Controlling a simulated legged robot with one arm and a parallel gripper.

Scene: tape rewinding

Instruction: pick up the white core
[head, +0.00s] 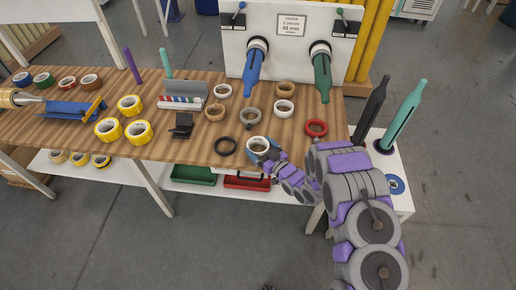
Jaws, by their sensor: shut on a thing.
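A white core (251,143) is a short ring at the front edge of the wooden table (60,135). My gripper (262,154) reaches in from the lower right and is shut on this core at its near side. The fingers and part of the core's near side overlap, so the exact grip is hard to see. I cannot tell whether the core still touches the table.
Grey and tan rings stand behind. A white panel (290,60) with blue and green spindles rises at the back. Yellow tape rolls (139,132) lie left.

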